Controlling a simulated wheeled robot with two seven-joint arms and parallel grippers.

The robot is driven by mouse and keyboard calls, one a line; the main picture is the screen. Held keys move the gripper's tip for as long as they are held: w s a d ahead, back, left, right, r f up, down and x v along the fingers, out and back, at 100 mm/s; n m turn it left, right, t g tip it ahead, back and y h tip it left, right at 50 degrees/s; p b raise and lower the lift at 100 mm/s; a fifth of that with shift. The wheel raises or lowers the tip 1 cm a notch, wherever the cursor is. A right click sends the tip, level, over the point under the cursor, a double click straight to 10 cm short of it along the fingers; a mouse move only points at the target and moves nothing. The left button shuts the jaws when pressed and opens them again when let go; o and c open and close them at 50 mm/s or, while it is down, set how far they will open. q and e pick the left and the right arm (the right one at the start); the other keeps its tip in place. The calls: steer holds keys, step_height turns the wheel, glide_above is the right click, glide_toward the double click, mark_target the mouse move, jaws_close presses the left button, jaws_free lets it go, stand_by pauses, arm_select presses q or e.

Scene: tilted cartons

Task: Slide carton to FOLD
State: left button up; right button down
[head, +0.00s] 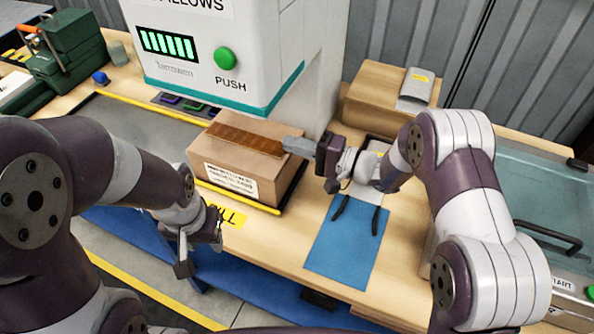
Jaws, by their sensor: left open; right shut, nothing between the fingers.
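A brown cardboard carton (226,170) with a printed white label sits under the overhang of the white machine (215,45), inside a dark edge with a yellow front strip. A brown tape strip runs along its top. My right gripper (292,146) is shut and empty, with its fingertips at the carton's upper right edge; I cannot tell whether they touch it. My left gripper (184,255) is open and empty, low in front of the bench edge, left of a yellow sign (228,215) ending in "LL". No FOLD marking is legible.
A blue mat (343,255) with black-handled pliers (358,212) lies right of the carton. Another carton (380,85) stands behind. A green PUSH button (225,58) is on the machine. A glass-lidded unit (545,205) fills the right end. Green cases (70,50) stand far left.

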mark_target(285, 170)
steer(key=f, duration=0.3)
steer(key=d+f, duration=0.1)
steer(key=f, duration=0.6)
steer(key=shift+s+d+b, duration=0.15)
steer(key=shift+s+b, duration=0.1)
steer(key=shift+b, duration=0.05)
steer(key=shift+w+a, duration=0.2)
steer(key=shift+a, duration=0.3)
